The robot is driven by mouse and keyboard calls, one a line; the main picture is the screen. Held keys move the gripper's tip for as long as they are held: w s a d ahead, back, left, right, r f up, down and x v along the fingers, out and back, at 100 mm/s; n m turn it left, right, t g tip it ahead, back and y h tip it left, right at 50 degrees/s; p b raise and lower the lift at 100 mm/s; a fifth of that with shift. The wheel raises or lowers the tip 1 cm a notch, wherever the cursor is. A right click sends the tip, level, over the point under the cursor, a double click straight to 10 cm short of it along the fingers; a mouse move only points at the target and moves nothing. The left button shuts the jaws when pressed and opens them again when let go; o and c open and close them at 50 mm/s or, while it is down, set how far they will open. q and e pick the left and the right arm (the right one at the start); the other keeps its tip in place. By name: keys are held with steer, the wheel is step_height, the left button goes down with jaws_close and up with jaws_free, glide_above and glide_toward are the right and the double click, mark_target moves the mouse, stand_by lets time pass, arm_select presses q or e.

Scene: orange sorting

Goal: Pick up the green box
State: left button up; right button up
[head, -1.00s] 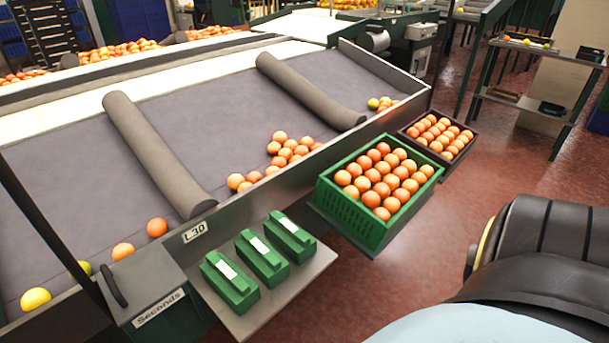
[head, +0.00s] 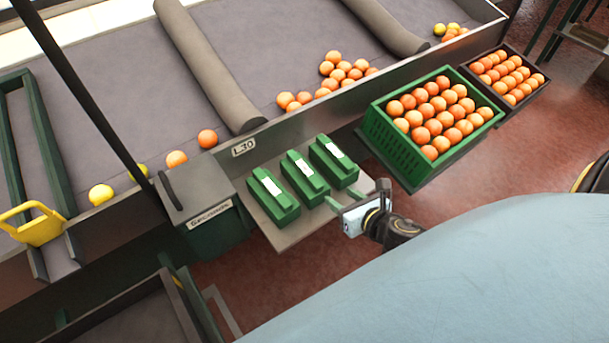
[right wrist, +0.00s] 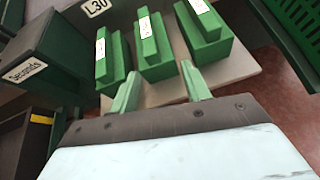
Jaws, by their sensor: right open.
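Three small green boxes with white labels lie side by side on a grey shelf: the left box (head: 273,195), the middle box (head: 305,178) and the right box (head: 334,161). The right wrist view also shows the left box (right wrist: 113,66), the middle box (right wrist: 157,58) and the right box (right wrist: 205,42). My right gripper (head: 343,197) is open and empty at the shelf's front right edge, just in front of the boxes. In the right wrist view its two green fingers (right wrist: 160,88) point at the boxes without holding one. My left gripper is not in view.
The shelf (head: 282,235) has a bare front strip. A green crate of oranges (head: 400,150) stands to the right, with a dark crate (head: 523,98) beyond it. A "Seconds" bin (head: 215,232) stands left of the shelf. The sorting belt (head: 265,60) with loose oranges runs behind.

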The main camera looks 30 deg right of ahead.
step_height(320, 180, up, 2)
steer(key=n, duration=0.1)
steer(key=b, duration=0.1)
glide_toward(307, 171)
steer(key=shift+n+t, duration=0.3)
steer(key=shift+n, duration=0.1)
steer(key=x, duration=0.4)
steer(key=shift+d+f, duration=0.15)
steer(key=shift+d, duration=0.2)
steer(key=x, duration=0.3)
steer(key=b+x, duration=0.1)
steer(key=x, duration=0.1)
steer(key=shift+a+f, duration=0.1)
steer(key=shift+a, duration=0.2)
steer(key=shift+s, duration=0.1)
jaws_close()
